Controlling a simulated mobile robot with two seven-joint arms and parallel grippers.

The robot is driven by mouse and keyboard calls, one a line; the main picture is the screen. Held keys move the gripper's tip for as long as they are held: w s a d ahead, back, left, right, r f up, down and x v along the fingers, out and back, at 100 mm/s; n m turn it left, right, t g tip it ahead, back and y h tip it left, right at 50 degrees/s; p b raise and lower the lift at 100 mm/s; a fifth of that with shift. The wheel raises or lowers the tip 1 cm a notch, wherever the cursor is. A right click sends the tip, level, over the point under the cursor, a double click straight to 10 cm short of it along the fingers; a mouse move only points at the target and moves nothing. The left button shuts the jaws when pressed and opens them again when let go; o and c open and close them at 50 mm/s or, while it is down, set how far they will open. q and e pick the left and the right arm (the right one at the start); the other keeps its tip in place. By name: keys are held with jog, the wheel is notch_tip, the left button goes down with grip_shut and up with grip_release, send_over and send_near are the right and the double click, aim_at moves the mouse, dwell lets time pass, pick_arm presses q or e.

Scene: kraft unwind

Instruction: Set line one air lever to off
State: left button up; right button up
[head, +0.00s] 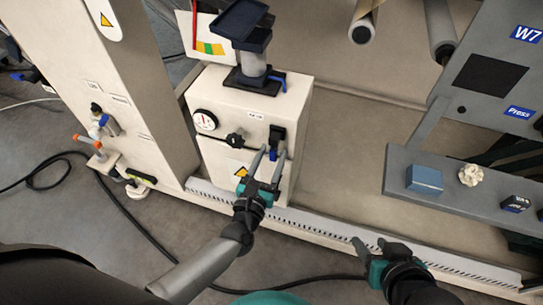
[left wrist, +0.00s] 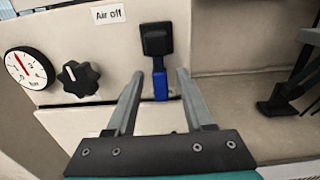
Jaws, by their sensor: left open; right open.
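A lever valve with a black body (head: 277,133) and a blue handle (head: 281,154) is on the front of a cream cabinet (head: 236,98). In the left wrist view the black body (left wrist: 156,40) is at top and the blue handle (left wrist: 160,86) points straight down. A label (left wrist: 109,14) left of it reads "Air off". My left gripper (head: 267,155) is open at the lever; in the left wrist view its fingers (left wrist: 160,74) stand either side of the handle, with gaps visible. My right gripper (head: 374,246) is open and empty, low and right, away from the cabinet.
A gauge (left wrist: 28,68) and black knob (left wrist: 78,78) are left of the lever. A blue-handled part (head: 277,80) tops the cabinet. More valves (head: 106,123) are on the left post. A shelf (head: 400,170) holds a blue box (head: 424,180). A slotted rail (head: 330,226) runs below.

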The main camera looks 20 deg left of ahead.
pick_arm(q)
jog(key=shift+w, duration=0.1)
jog(key=shift+c, duration=0.3)
grip_shut()
dwell(1.1)
